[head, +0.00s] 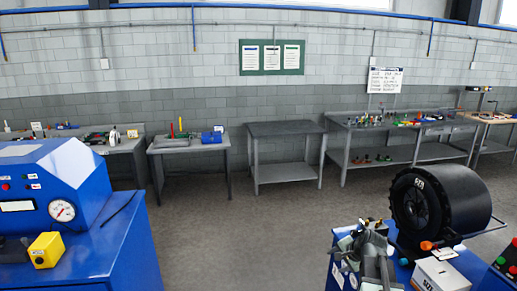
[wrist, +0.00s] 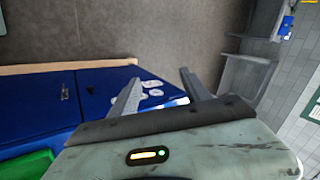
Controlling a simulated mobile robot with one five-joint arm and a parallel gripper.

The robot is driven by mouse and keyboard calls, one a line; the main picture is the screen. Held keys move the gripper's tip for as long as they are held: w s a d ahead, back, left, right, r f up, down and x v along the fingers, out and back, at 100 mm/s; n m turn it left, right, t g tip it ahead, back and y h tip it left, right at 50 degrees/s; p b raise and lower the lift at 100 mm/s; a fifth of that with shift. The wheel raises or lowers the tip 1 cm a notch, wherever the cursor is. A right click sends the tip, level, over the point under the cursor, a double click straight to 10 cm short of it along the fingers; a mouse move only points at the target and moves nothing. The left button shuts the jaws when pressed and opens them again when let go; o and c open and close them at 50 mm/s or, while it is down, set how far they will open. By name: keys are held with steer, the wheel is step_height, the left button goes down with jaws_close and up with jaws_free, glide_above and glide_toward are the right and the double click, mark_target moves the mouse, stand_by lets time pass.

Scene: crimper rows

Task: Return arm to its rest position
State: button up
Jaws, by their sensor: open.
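My gripper (wrist: 158,76) shows in the wrist view, with its two grey fingers spread apart and nothing between them. It is open and empty. Beyond the fingers are a blue cabinet with pale round marks and the grey floor. In the head view, a grey jointed mechanism (head: 373,262) stands at the lower right, in front of a black drum; I cannot tell from the picture whether it is part of my arm.
A blue machine with a gauge (head: 62,210) stands at the left. The black ribbed drum (head: 440,207) sits on a blue bench at the right, beside a white box (head: 440,276). An empty grey table (head: 286,129) stands by the wall. The middle floor (head: 250,225) is clear.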

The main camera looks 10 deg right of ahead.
steer(key=s+a+f+n+g+b, duration=0.25)
steer(key=a+f+n, duration=0.2)
steer(key=a, duration=0.75)
steer(key=s+a+f+n+g+b, duration=0.1)
steer(key=s+a+f+n+b, duration=0.3)
steer(key=a, duration=0.8)
steer(key=s+d+f+n+g+h+p, duration=0.1)
steer(key=s+f+n+g, duration=0.1)
steer(key=s+n, duration=0.3)
steer(key=shift+s+f+g, duration=0.3)
steer(key=shift+s+g, duration=0.45)
steer(key=shift+s, duration=0.45)
